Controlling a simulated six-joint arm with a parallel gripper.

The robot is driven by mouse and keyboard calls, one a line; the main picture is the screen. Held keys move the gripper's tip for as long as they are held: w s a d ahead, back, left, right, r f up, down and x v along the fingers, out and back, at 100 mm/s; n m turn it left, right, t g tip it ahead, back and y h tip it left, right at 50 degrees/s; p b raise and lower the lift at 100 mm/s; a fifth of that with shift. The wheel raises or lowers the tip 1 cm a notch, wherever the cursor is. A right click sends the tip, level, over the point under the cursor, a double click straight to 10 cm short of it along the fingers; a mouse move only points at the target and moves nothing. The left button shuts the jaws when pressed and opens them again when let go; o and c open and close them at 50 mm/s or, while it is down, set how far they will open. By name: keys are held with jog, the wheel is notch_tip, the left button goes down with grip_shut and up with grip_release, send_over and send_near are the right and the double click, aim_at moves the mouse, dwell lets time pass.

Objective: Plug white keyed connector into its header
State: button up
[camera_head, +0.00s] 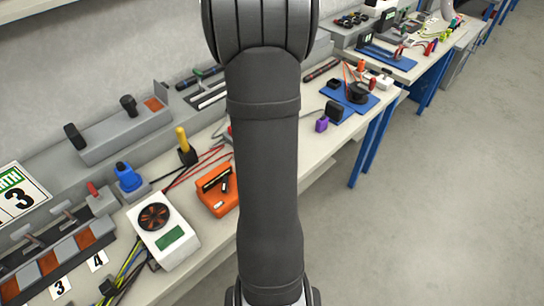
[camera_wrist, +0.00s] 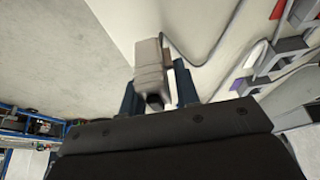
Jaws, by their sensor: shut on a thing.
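In the wrist view my gripper (camera_wrist: 159,85) is shut on a pale grey-white block (camera_wrist: 149,68), which I take to be the white connector. Its body stands out beyond the dark fingers. A thin grey cable (camera_wrist: 185,60) curves near its far end; whether it joins the block is unclear. The keyed header cannot be made out in either view. In the camera_head view my arm runs down the middle and hides part of the bench; my gripper and the connector do not show there.
The bench holds a white box with a fan and green screen (camera_head: 163,231), an orange case (camera_head: 217,190), a blue plug (camera_head: 128,177) and a yellow-handled tool (camera_head: 185,146). Loose wires lie at lower left. A purple item (camera_head: 321,124) sits right of my arm. Open floor lies right.

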jog(key=s+d+r, duration=0.4)
jog(key=d+r, duration=0.1)
jog(key=d, duration=0.2)
jog(key=w+a, duration=0.4)
jog(key=w, duration=0.5)
jog(key=w+a, duration=0.5)
jog(key=w, duration=0.5)
jog(key=w+a, duration=0.4)
jog(key=w, duration=0.5)
jog(key=shift+w+a+f, duration=0.2)
jog(key=shift+w+a, duration=0.2)
jog(key=shift+f, duration=0.15)
jog(key=shift+f, duration=2.75)
jog(key=shift+f, duration=0.9)
jog(key=o, duration=1)
